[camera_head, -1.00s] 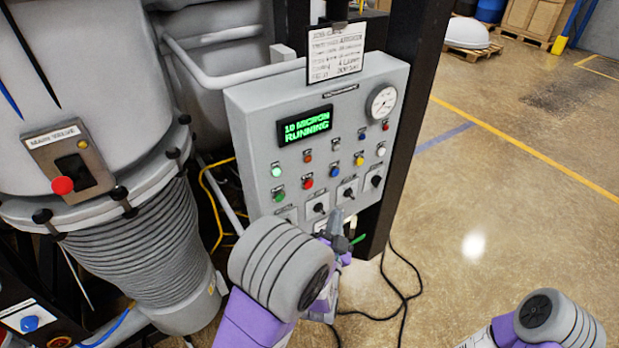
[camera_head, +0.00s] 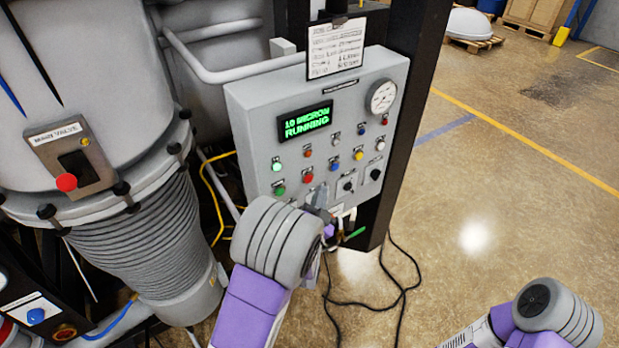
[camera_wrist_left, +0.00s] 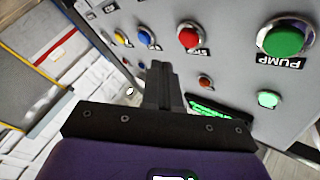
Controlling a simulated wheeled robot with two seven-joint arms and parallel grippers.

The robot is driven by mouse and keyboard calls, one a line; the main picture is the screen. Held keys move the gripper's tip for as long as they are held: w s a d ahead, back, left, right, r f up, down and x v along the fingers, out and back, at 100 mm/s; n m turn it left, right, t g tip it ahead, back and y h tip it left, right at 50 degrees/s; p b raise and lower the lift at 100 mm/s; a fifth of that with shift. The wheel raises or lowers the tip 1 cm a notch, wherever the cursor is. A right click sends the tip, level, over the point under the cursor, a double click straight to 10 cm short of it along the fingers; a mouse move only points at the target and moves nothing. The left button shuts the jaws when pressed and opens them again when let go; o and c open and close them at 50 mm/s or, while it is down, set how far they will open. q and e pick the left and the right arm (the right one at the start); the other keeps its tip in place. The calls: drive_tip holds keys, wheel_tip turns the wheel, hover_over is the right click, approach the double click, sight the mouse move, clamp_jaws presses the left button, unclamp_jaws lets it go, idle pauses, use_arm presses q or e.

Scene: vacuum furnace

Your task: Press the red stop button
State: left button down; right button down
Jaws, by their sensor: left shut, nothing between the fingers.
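The red button (camera_head: 307,178) is in the lower button row of the grey control panel (camera_head: 250,120), right of a green button (camera_head: 279,190). My left gripper (camera_head: 320,194) is shut and empty, just below and slightly right of the red button in the head view. In the left wrist view its closed fingertips (camera_wrist_left: 160,68) point toward the panel, left of and below the red button. Contact cannot be told. My right gripper is out of view.
The panel display (camera_head: 305,122) reads 10 MICRON RUNNING. Blue, yellow and white buttons, switches and a gauge (camera_head: 381,97) share the panel. A separate red knob (camera_head: 66,182) is on the main valve box. Black cables (camera_head: 375,300) lie on the floor, which is open at right.

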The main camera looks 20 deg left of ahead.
sight(309, 179)
use_arm(q)
drive_tip(key=shift+w+a, duration=0.6)
drive_tip(key=shift+a, duration=0.25)
drive_tip(key=shift+w+a+f+b, duration=0.1)
drive_tip(key=shift+a+b, duration=0.05)
drive_tip(key=shift+b, duration=0.15)
idle(1.3)
drive_tip(key=shift+w+a, duration=0.2)
drive_tip(key=shift+w+a+b, duration=0.2)
drive_tip(key=shift+a+b, duration=0.1)
idle(0.9)
drive_tip(key=shift+d, duration=0.1)
drive_tip(key=shift+s+d, duration=0.5)
